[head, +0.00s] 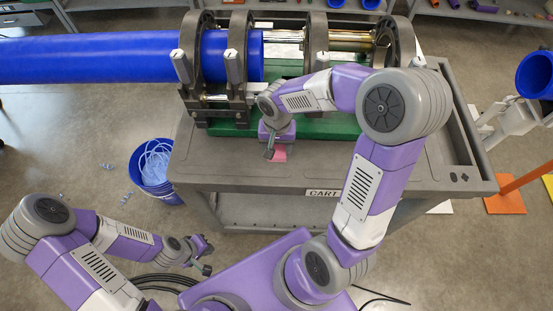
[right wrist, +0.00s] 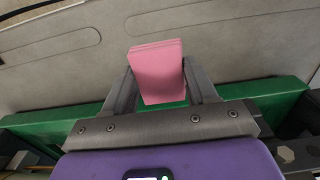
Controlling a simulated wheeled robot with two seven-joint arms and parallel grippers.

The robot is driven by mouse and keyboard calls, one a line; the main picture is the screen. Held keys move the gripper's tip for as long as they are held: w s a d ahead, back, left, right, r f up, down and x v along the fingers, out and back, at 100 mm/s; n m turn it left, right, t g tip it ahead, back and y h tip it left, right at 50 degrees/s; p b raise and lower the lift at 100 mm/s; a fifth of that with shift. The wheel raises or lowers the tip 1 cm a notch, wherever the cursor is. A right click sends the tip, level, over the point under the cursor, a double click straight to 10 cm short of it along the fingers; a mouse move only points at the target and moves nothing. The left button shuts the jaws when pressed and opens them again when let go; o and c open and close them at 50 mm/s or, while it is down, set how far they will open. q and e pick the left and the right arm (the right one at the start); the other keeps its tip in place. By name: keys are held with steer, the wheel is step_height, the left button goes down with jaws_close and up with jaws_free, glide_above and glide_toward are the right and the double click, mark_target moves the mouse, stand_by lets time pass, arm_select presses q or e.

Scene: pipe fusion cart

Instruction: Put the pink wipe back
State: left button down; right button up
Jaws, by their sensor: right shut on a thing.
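The pink wipe (right wrist: 157,72) is a folded pink pad held between the two fingers of my right gripper (right wrist: 160,88). In the head view the pink wipe (head: 280,156) shows beside my right gripper (head: 272,148), over the front part of the grey cart top (head: 225,165). I cannot tell whether the wipe touches the cart top. My left gripper (head: 207,256) is empty, with its fingers apart, low in front of the cart at the left.
A green base (head: 340,125) carries the dark clamp rings (head: 203,85) and a blue pipe (head: 90,58) behind my right gripper. A blue bucket (head: 155,180) stands on the floor left of the cart. The cart top's front right is clear.

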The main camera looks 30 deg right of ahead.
mark_target(277, 157)
steer(key=shift+f+b, duration=0.7)
steer(key=shift+f, duration=2.25)
steer(key=shift+f, duration=0.15)
steer(key=o, duration=1)
steer(key=shift+r, duration=0.2)
step_height(277, 157, up, 12)
steer(key=p, duration=0.3)
